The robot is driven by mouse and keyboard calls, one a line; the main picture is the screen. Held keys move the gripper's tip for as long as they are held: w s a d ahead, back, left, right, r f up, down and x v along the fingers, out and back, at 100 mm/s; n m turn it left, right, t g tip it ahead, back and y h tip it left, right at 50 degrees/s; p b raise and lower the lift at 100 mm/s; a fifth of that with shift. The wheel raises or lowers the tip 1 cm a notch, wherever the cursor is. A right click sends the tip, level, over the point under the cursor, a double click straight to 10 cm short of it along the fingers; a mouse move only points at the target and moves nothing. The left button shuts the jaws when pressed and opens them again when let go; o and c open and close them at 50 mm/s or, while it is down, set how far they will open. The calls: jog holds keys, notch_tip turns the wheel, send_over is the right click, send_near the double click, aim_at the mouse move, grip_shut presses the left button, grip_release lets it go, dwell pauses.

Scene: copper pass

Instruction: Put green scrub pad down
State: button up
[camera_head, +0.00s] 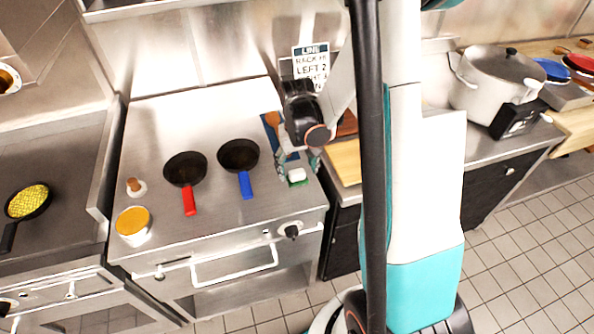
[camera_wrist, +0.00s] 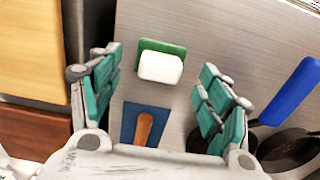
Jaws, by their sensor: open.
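The green scrub pad (camera_wrist: 176,47) lies flat on the steel counter in the wrist view. A white block (camera_wrist: 160,67) rests on it or forms part of it; I cannot tell which. In the head view the pad's white top (camera_head: 297,175) shows near the counter's front right corner, with little green visible. My gripper (camera_wrist: 161,80) is open, with its teal-padded fingers apart on either side of the pad and nothing clamped between them. In the head view my gripper (camera_head: 299,163) is low over the counter at the pad.
A blue mat (camera_wrist: 131,119) with a wooden-handled tool (camera_wrist: 144,128) lies beside the pad. The blue-handled pan (camera_head: 239,157) and red-handled pan (camera_head: 184,169) stand to the left. A wooden board (camera_head: 346,162) is to the right. Bare steel lies between pad and pans.

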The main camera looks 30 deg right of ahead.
aim_at(297, 172)
notch_tip(297, 172, up, 9)
jog(key=p, duration=0.1)
jog(key=shift+p, duration=0.4)
jog(key=shift+r, duration=0.1)
